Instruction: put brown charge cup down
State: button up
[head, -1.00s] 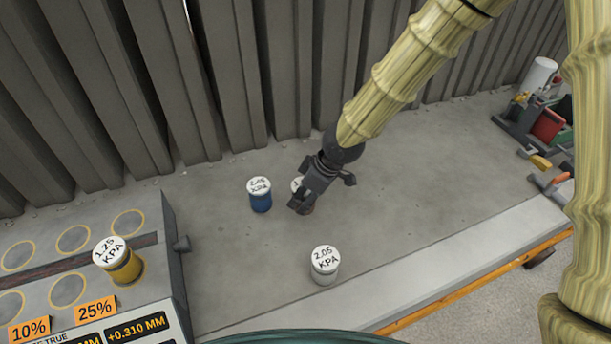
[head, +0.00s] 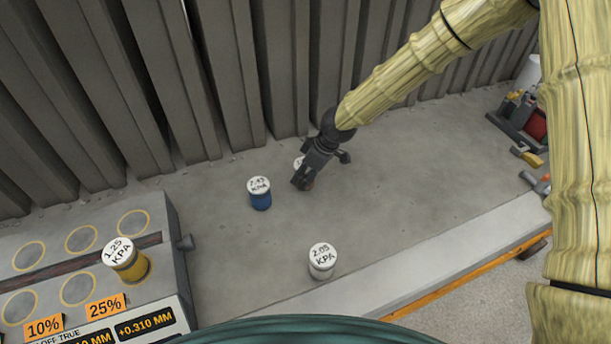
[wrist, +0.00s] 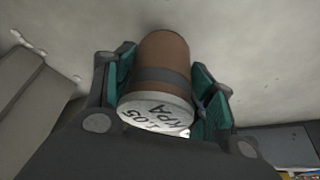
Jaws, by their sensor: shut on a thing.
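The brown charge cup (wrist: 163,60) fills the middle of the wrist view, with a grey band and a white lid lettered "KPA". My gripper (wrist: 163,88) is shut on it, one teal-padded finger on each side. In the head view my gripper (head: 303,184) is over the grey slab, right of the blue cup. There it hides most of the brown cup; only a bit of its white lid (head: 299,162) shows. I cannot tell whether the cup's base touches the slab.
A blue cup (head: 260,194) stands close left of my gripper; a white-grey cup (head: 322,262) stands nearer the front. A yellow cup (head: 128,262) sits on the panel with ringed spots (head: 165,215). Ribbed walls (head: 230,80) rise behind. Tools (head: 525,125) lie far right. The slab right of my gripper is clear.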

jog(key=shift+f+p, duration=0.35)
jog(key=shift+f, duration=0.8)
jog(key=shift+f, duration=0.15)
jog(key=o, duration=1.3)
jog(key=b+v, duration=0.2)
jog(key=v, duration=1)
